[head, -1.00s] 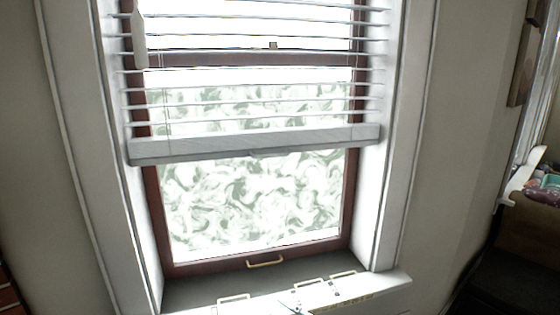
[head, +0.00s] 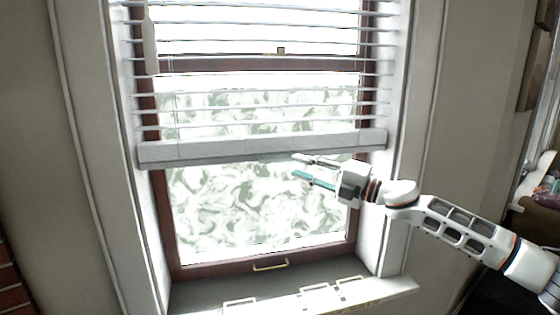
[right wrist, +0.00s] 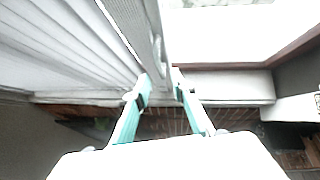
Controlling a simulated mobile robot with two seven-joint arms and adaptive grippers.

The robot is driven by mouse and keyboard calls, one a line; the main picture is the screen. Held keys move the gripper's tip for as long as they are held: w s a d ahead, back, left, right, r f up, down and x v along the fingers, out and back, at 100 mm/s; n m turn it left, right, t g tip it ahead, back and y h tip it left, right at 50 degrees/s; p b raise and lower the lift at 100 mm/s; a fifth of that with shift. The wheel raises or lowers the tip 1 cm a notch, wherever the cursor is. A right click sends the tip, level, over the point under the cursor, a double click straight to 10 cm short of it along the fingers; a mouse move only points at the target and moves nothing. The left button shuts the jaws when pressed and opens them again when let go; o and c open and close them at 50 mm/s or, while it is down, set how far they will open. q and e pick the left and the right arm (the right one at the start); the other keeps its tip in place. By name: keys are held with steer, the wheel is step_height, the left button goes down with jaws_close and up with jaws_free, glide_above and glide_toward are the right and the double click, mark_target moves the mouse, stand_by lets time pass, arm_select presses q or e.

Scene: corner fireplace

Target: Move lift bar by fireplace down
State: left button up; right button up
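The lift bar (head: 225,149) is the thick white bottom rail of the blind, hanging level across the middle of the window. It also shows in the right wrist view (right wrist: 138,35), running from the top edge to between the two fingertips. My right gripper (head: 296,166) reaches in from the right, at the lower edge of the bar and right of its middle. In the right wrist view my right gripper (right wrist: 158,92) has its teal fingers spread apart, open. I cannot tell whether they touch the bar. My left gripper is not in view.
The blind's slats (head: 260,90) hang above the bar in front of the brown-framed window. A handle (head: 270,265) is on the lower frame. Several handles lie on the sill (head: 385,290). A wand (head: 150,40) hangs at upper left. Brickwork (head: 12,285) is at lower left.

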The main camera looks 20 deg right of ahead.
mark_target(283, 161)
steer(key=x, duration=0.7)
steer(key=shift+a+p, duration=0.15)
steer(key=shift+p, duration=0.25)
jaws_close()
